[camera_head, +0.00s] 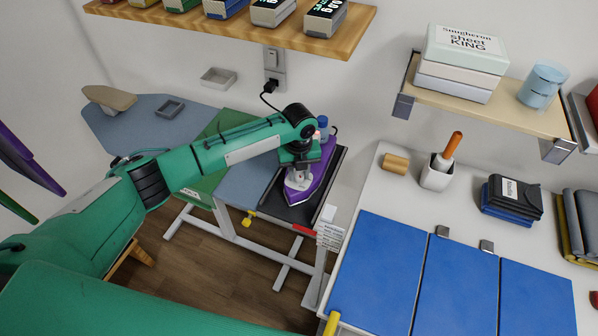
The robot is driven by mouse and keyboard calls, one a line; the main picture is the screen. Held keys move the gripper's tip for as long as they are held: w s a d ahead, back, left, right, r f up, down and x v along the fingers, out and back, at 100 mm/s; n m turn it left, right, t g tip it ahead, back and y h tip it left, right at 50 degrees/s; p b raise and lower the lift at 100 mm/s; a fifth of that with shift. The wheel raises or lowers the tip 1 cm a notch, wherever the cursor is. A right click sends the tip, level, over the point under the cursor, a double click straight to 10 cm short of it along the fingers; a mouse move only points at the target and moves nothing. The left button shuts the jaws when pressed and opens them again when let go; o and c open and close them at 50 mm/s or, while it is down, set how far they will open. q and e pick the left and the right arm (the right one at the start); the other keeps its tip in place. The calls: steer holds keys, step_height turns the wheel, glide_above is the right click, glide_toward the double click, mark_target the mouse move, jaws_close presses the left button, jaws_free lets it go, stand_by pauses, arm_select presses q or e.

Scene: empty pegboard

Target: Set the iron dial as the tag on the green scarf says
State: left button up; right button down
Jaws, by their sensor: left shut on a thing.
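The purple and white iron (325,172) sits on a dark mat on the narrow board table. My left gripper (301,177) points down onto the top of the iron and is shut on a small part there, which looks like the dial. The gripper hides the dial's markings and setting. A small white tag with print (330,236) hangs at the table's front right, beside a red strip. Its text is too small to read. A green strip (18,209) hangs at the left edge beside purple cloth; I cannot tell if it is the scarf. My right gripper is not in view.
A wooden shelf (240,26) with several boxes overhangs the back. A black plug sits in the wall socket (274,75) behind the iron. Blue panels (378,270) cover the front of the right worktop, with a white holder (437,172) behind them. A grey-blue ironing board (135,130) stands left.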

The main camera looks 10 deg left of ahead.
mark_target(299, 175)
arm_select(q)
steer(key=shift+m, duration=0.5)
steer(key=o, duration=1)
steer(key=shift+r, duration=0.35)
step_height(299, 175, up, 11)
steer(key=b, duration=0.3)
steer(key=shift+r+b, duration=0.2)
steer(key=shift+b, duration=0.2)
